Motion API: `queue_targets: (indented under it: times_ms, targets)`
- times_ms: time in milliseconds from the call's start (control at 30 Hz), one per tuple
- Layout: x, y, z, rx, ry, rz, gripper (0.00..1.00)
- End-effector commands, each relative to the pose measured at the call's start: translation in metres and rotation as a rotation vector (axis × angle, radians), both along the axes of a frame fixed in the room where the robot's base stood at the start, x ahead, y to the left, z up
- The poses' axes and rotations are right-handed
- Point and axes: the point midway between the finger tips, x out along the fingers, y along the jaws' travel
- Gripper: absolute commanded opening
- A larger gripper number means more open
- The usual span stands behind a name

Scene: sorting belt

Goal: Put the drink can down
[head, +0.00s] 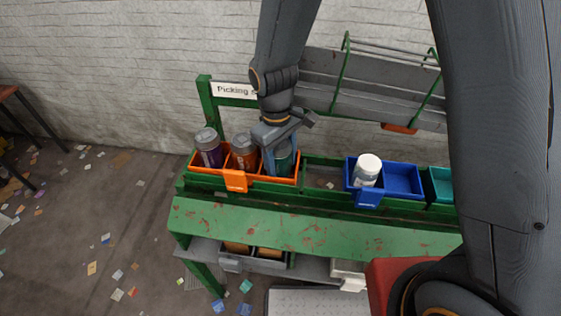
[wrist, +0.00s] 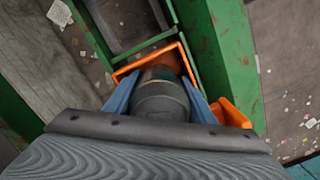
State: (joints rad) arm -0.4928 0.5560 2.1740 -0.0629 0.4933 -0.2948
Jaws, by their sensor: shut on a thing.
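My gripper (head: 282,152) points down over the right end of the orange bin (head: 236,181), its blue fingers shut on a dark teal drink can (head: 285,168). In the wrist view the can's grey top (wrist: 160,98) sits between both fingers, with the orange bin wall (wrist: 182,60) around it. The can is upright and at least partly inside the right compartment. Its base is hidden, so I cannot tell whether it touches the bin floor. A purple can (head: 209,152) and an orange-brown can (head: 244,155) stand upright in the compartments to the left.
A blue bin (head: 404,182) to the right holds a white-topped container (head: 367,170) on its left; its right compartment is empty. A teal bin (head: 441,184) stands beyond it. A green bench (head: 300,226) runs in front. A grey rack (head: 350,85) rises behind.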

Motion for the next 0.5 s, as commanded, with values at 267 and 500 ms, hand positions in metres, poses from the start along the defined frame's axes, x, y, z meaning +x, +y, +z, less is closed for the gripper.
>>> queue_targets:
  times_ms: [267, 500]
  targets:
    - [0.000, 0.000, -0.001, -0.001, 0.001, 0.000, 0.58]
    - [0.001, 0.001, 0.011, 0.001, -0.001, 0.000, 0.58]
